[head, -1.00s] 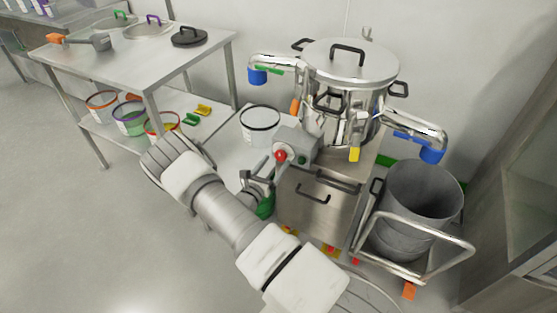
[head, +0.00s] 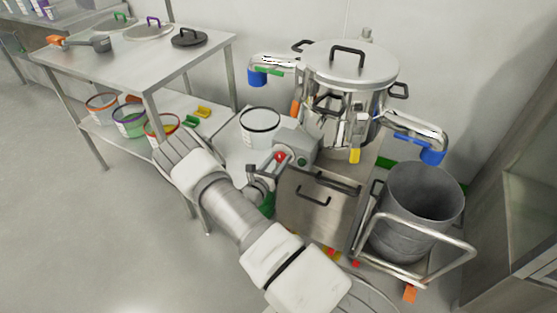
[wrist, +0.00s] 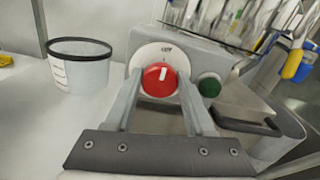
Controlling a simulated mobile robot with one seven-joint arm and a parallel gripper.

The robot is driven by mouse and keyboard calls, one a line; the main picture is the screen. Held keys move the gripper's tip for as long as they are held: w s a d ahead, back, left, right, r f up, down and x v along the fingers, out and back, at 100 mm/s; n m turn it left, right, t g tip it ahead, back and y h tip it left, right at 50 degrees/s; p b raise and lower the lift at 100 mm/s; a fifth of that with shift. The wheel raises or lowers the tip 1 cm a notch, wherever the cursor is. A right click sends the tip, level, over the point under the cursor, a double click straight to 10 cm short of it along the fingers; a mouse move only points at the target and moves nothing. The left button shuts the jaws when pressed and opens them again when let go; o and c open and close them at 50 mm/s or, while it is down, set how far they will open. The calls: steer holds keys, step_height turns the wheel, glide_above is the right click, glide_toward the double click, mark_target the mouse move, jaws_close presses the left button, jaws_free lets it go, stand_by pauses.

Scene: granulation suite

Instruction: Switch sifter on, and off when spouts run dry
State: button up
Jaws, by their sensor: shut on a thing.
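The sifter (head: 347,75) is a steel drum with a lid, standing on a steel cabinet. Its two spouts end in blue sleeves, the left one (head: 257,77) over a white bucket's side and the right one (head: 432,156) above a grey bin. A grey control box (head: 306,143) on the front left carries a red knob (wrist: 159,79) with a white mark pointing nearly straight up, and a green button (wrist: 209,87). My gripper (wrist: 160,92) is at the box with its fingers on either side of the red knob, shut on it. Flow inside the spouts is hidden.
A white bucket (head: 260,126) with a dark rim stands left of the box. The grey bin (head: 415,210) sits in a railed trolley (head: 440,262) at right. A steel table (head: 135,62) with lids and a lower shelf of buckets is at left. Floor is free at lower left.

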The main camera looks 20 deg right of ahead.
jaws_close()
steer(key=shift+m, duration=0.3)
steer(key=m, duration=0.3)
steer(key=shift+s+m, duration=0.1)
steer(key=shift+m, duration=0.3)
steer(key=m, duration=0.4)
steer(key=shift+f+m, duration=0.1)
steer(key=shift+m, duration=0.2)
steer(key=m, duration=0.4)
steer(key=shift+f+m, duration=0.1)
steer(key=shift+m, duration=2.3)
